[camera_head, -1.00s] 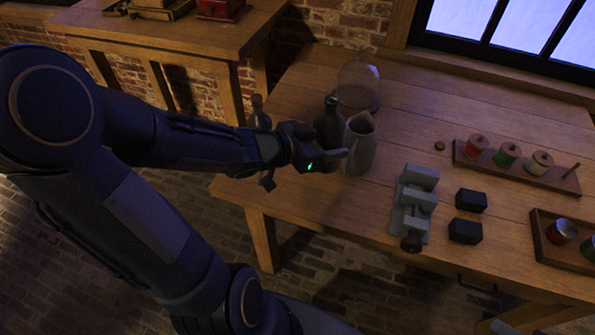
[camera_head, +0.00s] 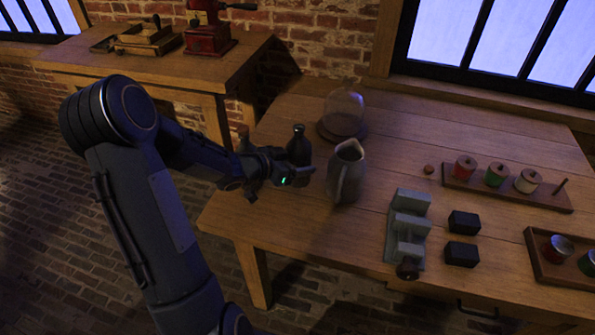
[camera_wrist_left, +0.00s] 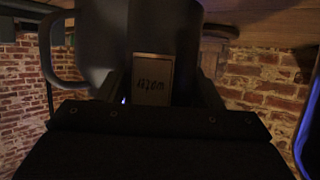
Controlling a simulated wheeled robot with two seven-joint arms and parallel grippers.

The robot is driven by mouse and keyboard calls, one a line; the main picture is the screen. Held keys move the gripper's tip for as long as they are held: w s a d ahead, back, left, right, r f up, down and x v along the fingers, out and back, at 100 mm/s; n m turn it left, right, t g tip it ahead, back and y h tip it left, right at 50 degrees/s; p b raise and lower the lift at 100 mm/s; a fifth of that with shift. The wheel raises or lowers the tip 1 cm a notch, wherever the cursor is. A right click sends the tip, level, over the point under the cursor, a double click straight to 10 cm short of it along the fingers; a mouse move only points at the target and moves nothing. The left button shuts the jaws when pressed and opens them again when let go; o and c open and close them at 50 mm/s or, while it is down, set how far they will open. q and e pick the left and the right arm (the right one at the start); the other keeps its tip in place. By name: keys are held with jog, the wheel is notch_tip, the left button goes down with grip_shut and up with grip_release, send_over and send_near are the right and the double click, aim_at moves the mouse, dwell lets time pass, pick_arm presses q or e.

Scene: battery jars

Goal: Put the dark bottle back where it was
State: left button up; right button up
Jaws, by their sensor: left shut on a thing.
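The dark bottle (camera_head: 299,146) stands upright at the left part of the table, its lower part hidden by my left gripper (camera_head: 291,175). The gripper is shut on it. Whether its base touches the table is hidden. A grey jug (camera_head: 346,173) stands just right of the gripper, with a gap between jug and bottle. My right gripper is not in view.
A glass dome (camera_head: 344,112) stands behind the jug. A grey stepped block (camera_head: 408,225), two black blocks and a spool rack (camera_head: 510,189) lie to the right.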

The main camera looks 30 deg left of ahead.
pick_arm(q)
jog(key=shift+w+a+f+b, duration=0.15)
jog(key=shift+f+b, duration=0.25)
jog(key=shift+f, duration=1.3)
jog(key=shift+f, duration=0.1)
jog(key=shift+f, duration=0.15)
jog(key=o, duration=1)
jog(key=shift+c, duration=0.2)
jog(key=shift+r, duration=0.35)
jog(key=p+v, duration=0.1)
jog(key=v, duration=1.1)
jog(key=shift+f+p, duration=0.15)
jog(key=shift+p, duration=0.25)
